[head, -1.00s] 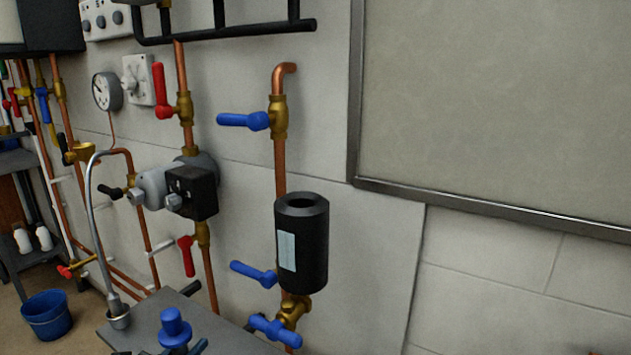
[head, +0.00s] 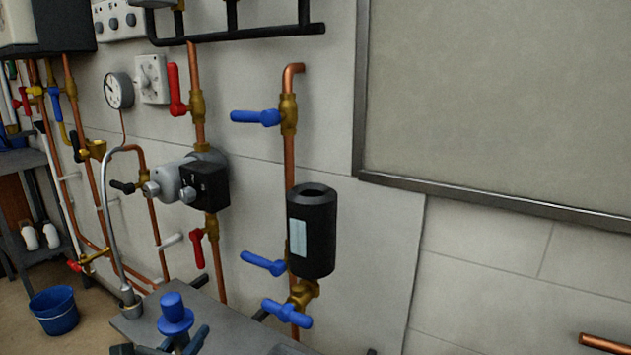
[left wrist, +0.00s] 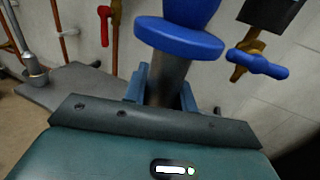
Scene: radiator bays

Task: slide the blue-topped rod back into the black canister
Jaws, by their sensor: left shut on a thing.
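The black canister (head: 312,240) stands upright on the copper pipe against the wall, with a pale label and a round opening in its top. The blue-topped rod (head: 174,312) is upright at the lower left of the head view. It fills the top of the left wrist view (left wrist: 180,40), with a blue flange and a grey shaft. My left gripper (left wrist: 165,92) is shut on the shaft below the flange. In the head view my left gripper (head: 178,340) is cut by the lower edge. The rod is apart from the canister, to its left and lower. My right gripper is not in view.
A blue-handled valve (head: 287,313) sits under the canister, and another blue lever (head: 263,263) is at its left. A grey worktop (head: 140,325) with a bent spout is at lower left. A blue bucket (head: 54,311) stands on the floor. A framed panel (head: 490,100) hangs at right.

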